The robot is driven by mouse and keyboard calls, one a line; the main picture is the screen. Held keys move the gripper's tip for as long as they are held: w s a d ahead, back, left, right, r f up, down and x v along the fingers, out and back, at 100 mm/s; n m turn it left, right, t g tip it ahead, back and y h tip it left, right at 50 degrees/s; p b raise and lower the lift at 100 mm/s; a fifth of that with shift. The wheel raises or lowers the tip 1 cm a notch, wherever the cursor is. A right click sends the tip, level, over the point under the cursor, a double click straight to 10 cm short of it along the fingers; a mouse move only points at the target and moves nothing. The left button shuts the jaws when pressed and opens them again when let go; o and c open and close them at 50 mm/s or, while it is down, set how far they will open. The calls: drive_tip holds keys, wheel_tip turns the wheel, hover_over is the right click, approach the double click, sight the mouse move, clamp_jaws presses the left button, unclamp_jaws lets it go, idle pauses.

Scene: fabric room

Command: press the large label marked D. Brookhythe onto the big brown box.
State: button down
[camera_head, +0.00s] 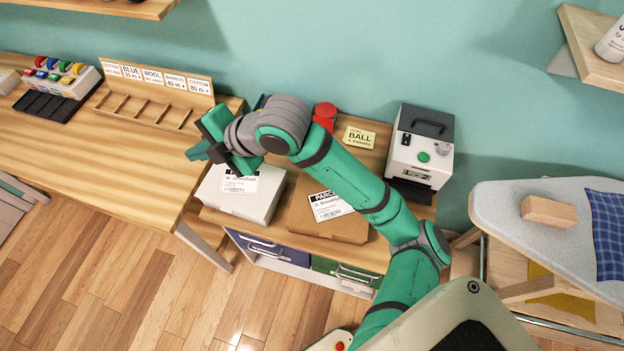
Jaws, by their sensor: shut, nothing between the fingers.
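The big brown box (350,232) stands on the low bench, partly hidden behind my green arm. A large white label (327,208) with a black "PARC…" header lies on its top. The name line looks like "D. Brook…", but my arm covers its right end. The label looks flat; I cannot tell whether all of its edges touch the box. My gripper (212,148) is shut and empty, up and to the left of the brown box, above the back edge of a white box.
The white box (232,201) beside the brown one carries a similar label (241,183). An ironing board (520,205) is at far right.

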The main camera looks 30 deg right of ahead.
drive_tip(key=s+d+f+n+g+h, duration=0.1)
drive_tip(key=s+d+f+g+h, duration=0.15)
drive_tip(key=d, duration=0.25)
drive_tip(key=s+d+f+n+g+h, duration=0.1)
drive_tip(key=s+d+f, duration=0.25)
drive_tip(key=d, duration=0.25)
drive_tip(key=g+h, duration=0.4)
approach(332, 204)
drive_tip(key=shift+n+y, duration=0.25)
drive_tip(key=shift+n, duration=0.05)
drive_tip(key=shift+w+d+f, duration=0.1)
drive_tip(key=shift+d+f, duration=0.05)
drive_tip(key=shift+f, duration=1.2)
drive_tip(key=shift+w+d+f, duration=0.1)
drive_tip(key=shift+f, duration=1.3)
drive_tip(key=shift+f, duration=0.7)
drive_tip(key=shift+r, duration=0.1)
wheel_tip(332, 204, up, 7)
